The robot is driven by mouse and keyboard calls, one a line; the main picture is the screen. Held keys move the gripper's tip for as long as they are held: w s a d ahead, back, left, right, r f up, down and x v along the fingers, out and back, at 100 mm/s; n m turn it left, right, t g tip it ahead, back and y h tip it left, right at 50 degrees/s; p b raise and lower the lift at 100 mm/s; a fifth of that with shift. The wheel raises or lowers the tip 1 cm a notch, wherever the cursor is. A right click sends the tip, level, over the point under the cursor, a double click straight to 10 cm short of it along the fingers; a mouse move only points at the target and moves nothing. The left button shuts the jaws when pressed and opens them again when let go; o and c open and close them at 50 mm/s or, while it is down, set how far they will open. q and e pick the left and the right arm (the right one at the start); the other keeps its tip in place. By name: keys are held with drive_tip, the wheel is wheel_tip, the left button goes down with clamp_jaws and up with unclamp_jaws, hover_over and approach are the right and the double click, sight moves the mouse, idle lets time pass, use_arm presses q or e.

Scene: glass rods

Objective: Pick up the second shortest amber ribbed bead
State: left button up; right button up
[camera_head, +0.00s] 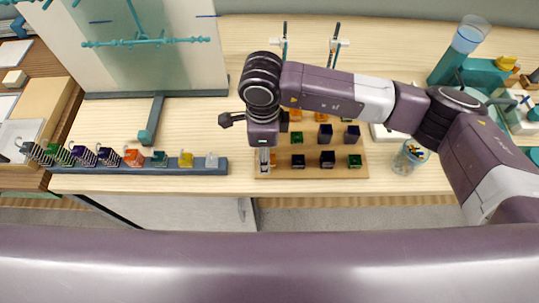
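A wooden board (310,173) near the table's front edge holds rows of small ribbed-looking blocks or beads in amber, green and dark purple. Amber ones show at the back of the board (295,115) and beside it at the back (321,117). Another amber patch shows at the front left, next to my gripper (273,160). Their heights are hard to compare from above. My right gripper (264,168) points down over the board's left edge. Its fingers are small and partly hidden by its own body, so I cannot see whether they hold anything. My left gripper is not in view.
A dark rail (215,167) at left carries several coloured blocks and striped pieces. A glass cup (410,156) stands right of the board.

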drive_tip(key=shift+f, duration=0.7)
clamp_jaws()
drive_tip(key=shift+r, duration=0.15)
